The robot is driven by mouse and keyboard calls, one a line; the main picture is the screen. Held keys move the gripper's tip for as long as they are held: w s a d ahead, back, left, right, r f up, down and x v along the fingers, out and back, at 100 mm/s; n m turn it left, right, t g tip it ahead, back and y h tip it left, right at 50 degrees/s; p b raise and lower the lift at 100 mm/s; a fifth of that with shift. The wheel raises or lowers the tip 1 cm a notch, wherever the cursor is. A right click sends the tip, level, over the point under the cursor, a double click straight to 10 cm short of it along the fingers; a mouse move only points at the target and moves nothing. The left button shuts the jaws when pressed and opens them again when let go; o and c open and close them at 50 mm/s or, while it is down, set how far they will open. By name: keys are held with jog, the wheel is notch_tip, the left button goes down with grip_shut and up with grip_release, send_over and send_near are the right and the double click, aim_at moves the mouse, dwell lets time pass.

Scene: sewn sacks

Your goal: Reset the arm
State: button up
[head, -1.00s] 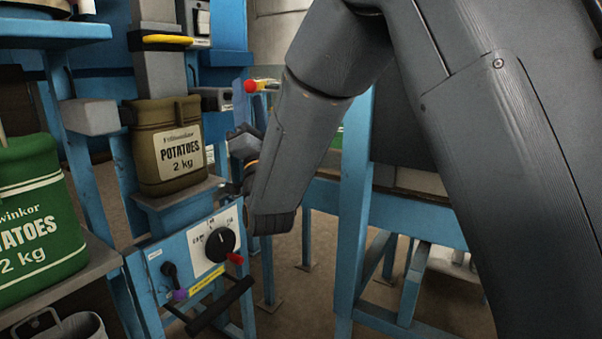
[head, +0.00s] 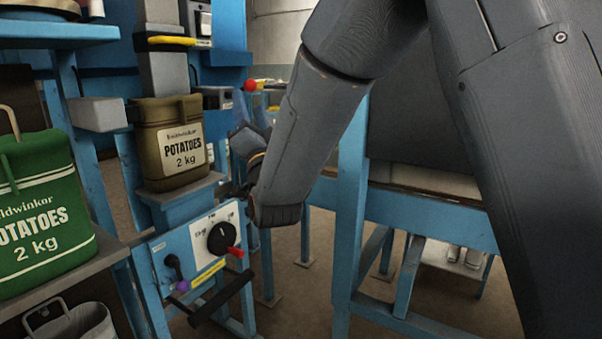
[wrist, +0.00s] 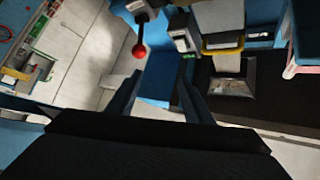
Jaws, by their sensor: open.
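My gripper shows in the wrist view (wrist: 158,100) with its two dark fingers apart and nothing between them. In the head view my arm comes down from the top right, and its wrist end is near the right side of the blue machine. A brown potato sack (head: 172,142) stands upright on the machine's small shelf, to the left of my wrist. The arm is apart from the sack, as far as I can see.
The machine's panel has a black dial (head: 221,238) and a black bar handle (head: 222,298) below my wrist. A green potato sack (head: 42,215) stands on a grey shelf at left, above a bucket (head: 70,322). A red-knobbed lever (head: 250,85) is behind the wrist. A blue bench (head: 425,220) stands at right.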

jog(key=s+d+f+n+g+h, duration=0.2)
jog(key=s+d+f+g, duration=0.15)
jog(key=f+g, duration=0.4)
jog(key=s+d+f+n+g+h, duration=0.25)
jog(key=d+f+g, duration=0.2)
jog(key=f, duration=0.55)
jog(key=s+d+f+n+g+h, duration=0.1)
jog(key=s+d+f+g, duration=0.25)
jog(key=s, duration=0.45)
jog(key=s+d+f+n+g+h, duration=0.1)
jog(key=s+d+f+g, duration=0.25)
jog(key=s, duration=0.45)
jog(key=s+d+f+n+g+p, duration=0.15)
jog(key=s+d+g, duration=0.4)
jog(key=s, duration=0.75)
jog(key=d+r+m+t+h+p, duration=0.1)
jog(key=d+r+m+p, duration=0.2)
jog(key=d+r+p, duration=0.7)
jog(key=p, duration=0.7)
